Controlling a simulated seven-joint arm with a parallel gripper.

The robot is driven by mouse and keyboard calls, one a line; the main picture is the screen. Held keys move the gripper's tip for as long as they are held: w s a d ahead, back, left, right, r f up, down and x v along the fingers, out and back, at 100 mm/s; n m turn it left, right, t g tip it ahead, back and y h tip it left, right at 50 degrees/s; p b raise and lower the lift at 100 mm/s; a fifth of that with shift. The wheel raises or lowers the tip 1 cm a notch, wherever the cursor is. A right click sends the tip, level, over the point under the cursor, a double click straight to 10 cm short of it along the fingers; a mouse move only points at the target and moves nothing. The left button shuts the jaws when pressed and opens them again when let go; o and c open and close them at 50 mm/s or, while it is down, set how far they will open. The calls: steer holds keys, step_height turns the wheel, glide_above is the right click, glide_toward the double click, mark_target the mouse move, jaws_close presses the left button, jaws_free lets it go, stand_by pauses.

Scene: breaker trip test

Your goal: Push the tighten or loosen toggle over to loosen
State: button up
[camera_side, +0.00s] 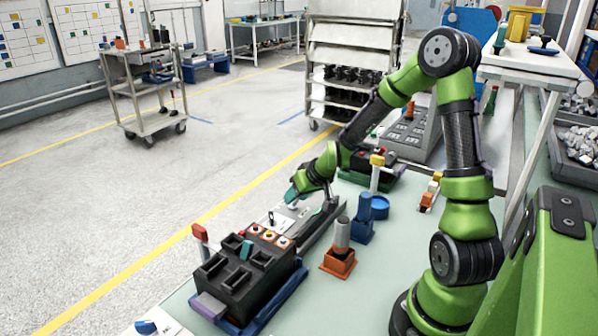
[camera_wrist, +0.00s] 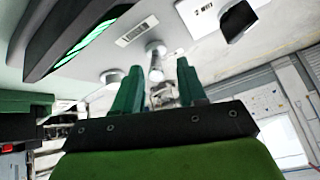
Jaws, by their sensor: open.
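My gripper (camera_side: 294,196) is low over a grey control panel (camera_side: 318,222) in the side view. In the wrist view my gripper (camera_wrist: 160,70) shows two green fingers, apart, pointing at the panel face. A silver toggle lever (camera_wrist: 155,62) with a rounded end shows between the fingertips. I see no clear grip on it, and contact with a finger cannot be told. A small label plate (camera_wrist: 137,30) is beside it, too blurred to read, so its tighten and loosen sides cannot be told. In the side view the gripper hides much of this area.
The wrist view shows a second silver knob (camera_wrist: 112,76), a black knob (camera_wrist: 238,20) and a green-lit display (camera_wrist: 88,42). In the side view, a black block with slots (camera_side: 240,285) stands in front, and orange (camera_side: 338,263) and blue (camera_side: 361,228) holders stand to the right.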

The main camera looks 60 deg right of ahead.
steer(key=shift+w+a+r+g, duration=0.15)
steer(key=shift+w+g, duration=0.35)
steer(key=shift+g, duration=0.4)
steer(key=shift+w+g, duration=0.5)
steer(key=shift+g, duration=0.5)
steer(key=g, duration=0.1)
steer(key=w+g, duration=0.1)
steer(key=g, duration=0.1)
steer(key=shift+w, duration=0.25)
steer(key=shift+w+g, duration=0.15)
steer(key=shift+g, duration=0.25)
step_height(320, 180, up, 16)
steer(key=a, duration=0.1)
steer(key=s+a+r+t+y, duration=0.1)
steer(key=s+a+t+y, duration=0.2)
steer(key=s+a, duration=1.4)
steer(key=shift+s+a+r+n+t, duration=0.15)
steer(key=shift+s+r+n+t, duration=0.2)
steer(key=shift+s+t, duration=1.7)
